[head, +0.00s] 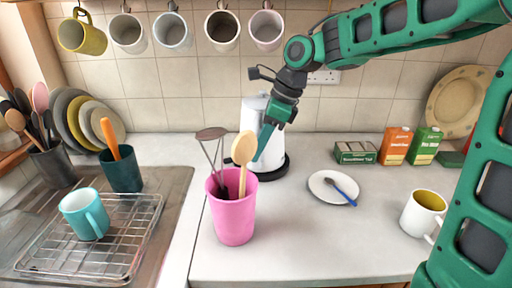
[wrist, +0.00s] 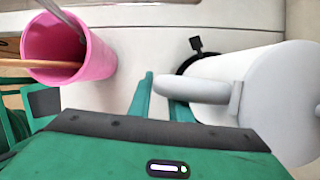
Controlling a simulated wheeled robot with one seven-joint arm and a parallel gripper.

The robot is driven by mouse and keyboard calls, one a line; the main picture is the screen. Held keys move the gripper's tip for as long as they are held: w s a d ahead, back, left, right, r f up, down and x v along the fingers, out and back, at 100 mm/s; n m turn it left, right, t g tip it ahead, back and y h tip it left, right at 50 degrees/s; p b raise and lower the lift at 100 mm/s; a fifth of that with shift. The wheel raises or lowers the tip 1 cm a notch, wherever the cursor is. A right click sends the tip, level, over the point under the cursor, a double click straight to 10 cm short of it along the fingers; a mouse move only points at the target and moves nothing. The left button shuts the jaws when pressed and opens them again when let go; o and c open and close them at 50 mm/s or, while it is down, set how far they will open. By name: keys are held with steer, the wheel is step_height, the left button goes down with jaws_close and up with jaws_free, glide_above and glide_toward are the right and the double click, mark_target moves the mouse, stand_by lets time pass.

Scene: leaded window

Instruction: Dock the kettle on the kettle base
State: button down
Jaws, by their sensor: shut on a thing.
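The white kettle (head: 254,112) stands upright at the back of the counter, behind the pink cup. The dark round kettle base (head: 280,170) shows under and to the right of its foot; it also shows in the wrist view (wrist: 184,66). I cannot tell whether the kettle rests on it or hangs just above. My gripper (head: 262,143) is at the kettle's front side. In the wrist view its green fingers (wrist: 160,100) are shut on the kettle's pale handle (wrist: 192,90). The contact is partly hidden by the handle.
A pink cup (head: 233,221) with utensils stands close in front of the kettle. A white plate with a blue-handled utensil (head: 333,187) lies to the right. A mug (head: 422,213) and several boxes (head: 395,145) are further right. Mugs (head: 222,30) hang above.

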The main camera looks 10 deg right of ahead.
steer(key=shift+f, duration=0.25)
steer(key=c, duration=1.9)
jaws_free()
steer(key=shift+f, duration=0.15)
steer(key=v, duration=1.1)
steer(key=shift+s, duration=0.1)
steer(key=s+d+f+n+h, duration=0.1)
steer(key=s+d+f+n, duration=0.3)
steer(key=s+d, duration=0.2)
steer(key=s+d+f+n+h, duration=0.1)
steer(key=s+d+f+n, duration=0.3)
steer(key=d, duration=0.4)
steer(key=s+d+f+n+h, duration=0.1)
steer(key=s+d+f+n, duration=0.3)
steer(key=s+d, duration=0.3)
steer(key=shift+s+f+h, duration=0.4)
steer(key=shift+s+f, duration=0.45)
steer(key=shift+s, duration=0.3)
steer(key=s+d+f+n, duration=0.1)
steer(key=s, duration=0.1)
steer(key=s+d+f+n, duration=0.1)
steer(key=s, duration=0.2)
steer(key=s+d+f+n+g, duration=0.1)
steer(key=s, duration=0.1)
steer(key=shift+s+f, duration=0.3)
steer(key=shift+s, duration=0.05)
